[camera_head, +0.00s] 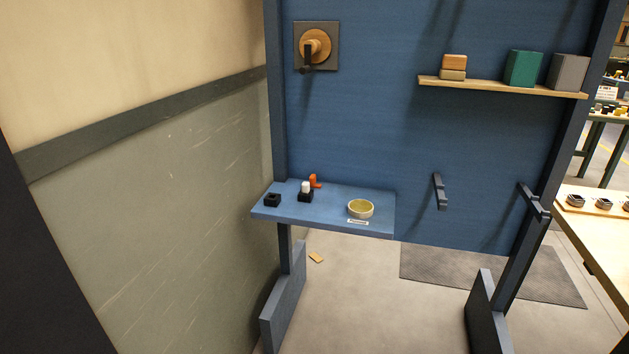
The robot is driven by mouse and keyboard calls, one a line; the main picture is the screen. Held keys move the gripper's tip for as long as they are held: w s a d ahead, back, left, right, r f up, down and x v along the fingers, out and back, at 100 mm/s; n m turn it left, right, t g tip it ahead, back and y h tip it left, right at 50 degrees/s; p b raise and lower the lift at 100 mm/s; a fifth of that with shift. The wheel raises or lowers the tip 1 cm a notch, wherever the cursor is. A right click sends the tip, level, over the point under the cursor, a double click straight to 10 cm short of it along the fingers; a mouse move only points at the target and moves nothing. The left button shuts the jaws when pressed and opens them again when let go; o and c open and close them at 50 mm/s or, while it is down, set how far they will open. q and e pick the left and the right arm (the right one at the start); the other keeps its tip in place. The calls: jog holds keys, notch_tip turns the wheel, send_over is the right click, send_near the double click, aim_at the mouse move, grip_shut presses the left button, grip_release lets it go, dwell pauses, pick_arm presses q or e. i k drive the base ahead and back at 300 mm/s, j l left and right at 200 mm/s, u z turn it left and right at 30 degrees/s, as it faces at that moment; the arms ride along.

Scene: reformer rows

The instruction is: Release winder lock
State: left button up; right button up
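A winder-like wooden disc (316,44) with a dark handle (307,62) is mounted on a grey square plate (332,28) high on the left of the blue panel. The handle hangs down from the disc's lower left. No separate lock part can be made out at this size. On the blue shelf (285,212) below, a small orange piece (315,181) stands behind a white-topped black block (305,193). Whether the orange piece belongs to a lock cannot be told. Neither of my grippers shows in the head view.
A black holder (272,200) and a labelled yellowish bowl (360,209) also sit on the blue shelf. A wooden shelf (500,88) holds blocks. Dark brackets (440,191) stick out at right. A wall stands left; a mat (540,275) lies on open floor.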

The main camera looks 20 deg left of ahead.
aim_at(313, 178)
jog(key=i+l, duration=0.25)
jog(key=i, duration=0.25)
jog(key=i+l+u, duration=0.15)
jog(key=i, duration=0.35)
